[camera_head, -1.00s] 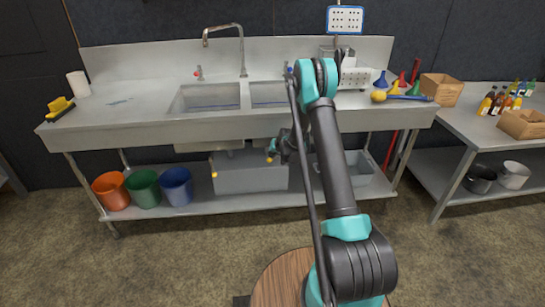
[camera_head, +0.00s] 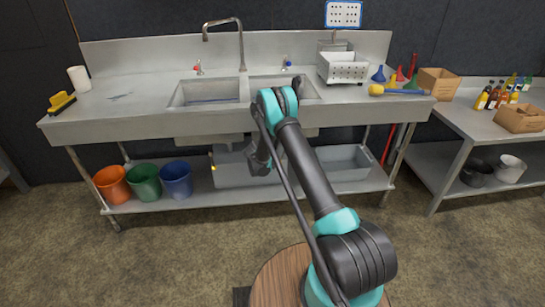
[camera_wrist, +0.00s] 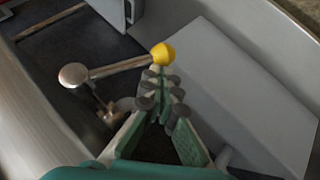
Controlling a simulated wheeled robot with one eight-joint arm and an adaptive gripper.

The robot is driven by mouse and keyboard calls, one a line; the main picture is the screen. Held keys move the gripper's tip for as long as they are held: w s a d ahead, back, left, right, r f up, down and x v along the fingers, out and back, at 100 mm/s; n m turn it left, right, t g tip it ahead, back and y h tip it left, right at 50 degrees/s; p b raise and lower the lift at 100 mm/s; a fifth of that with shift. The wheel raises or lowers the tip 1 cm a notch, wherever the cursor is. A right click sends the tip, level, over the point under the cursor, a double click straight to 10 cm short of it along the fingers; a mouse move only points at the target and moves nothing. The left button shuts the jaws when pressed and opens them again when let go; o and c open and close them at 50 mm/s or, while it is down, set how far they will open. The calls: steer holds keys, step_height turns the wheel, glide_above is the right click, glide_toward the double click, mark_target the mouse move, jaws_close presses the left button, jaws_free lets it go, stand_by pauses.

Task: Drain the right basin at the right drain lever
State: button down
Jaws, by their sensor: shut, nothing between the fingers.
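The right sink basin (camera_head: 308,90) is partly covered by my arm in the head view. In the wrist view a thin lever rod ends in a yellow ball knob (camera_wrist: 163,53); this looks like the right drain lever, which my arm hides in the head view. My gripper (camera_wrist: 165,82) is shut and empty, its fingertips just short of the yellow knob in the picture; I cannot tell whether they touch. In the head view my gripper (camera_head: 259,162) hangs below the counter front. A second yellow knob (camera_head: 212,168) shows to its left.
The left basin (camera_head: 203,92) adjoins the right one. A grey tub (camera_head: 232,172) stands on the lower shelf, beside orange, green and blue buckets (camera_head: 145,184). A perforated white basket (camera_head: 343,67) sits on the counter.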

mark_target(279, 160)
steer(key=shift+d+f, duration=0.95)
steer(key=shift+d, duration=0.3)
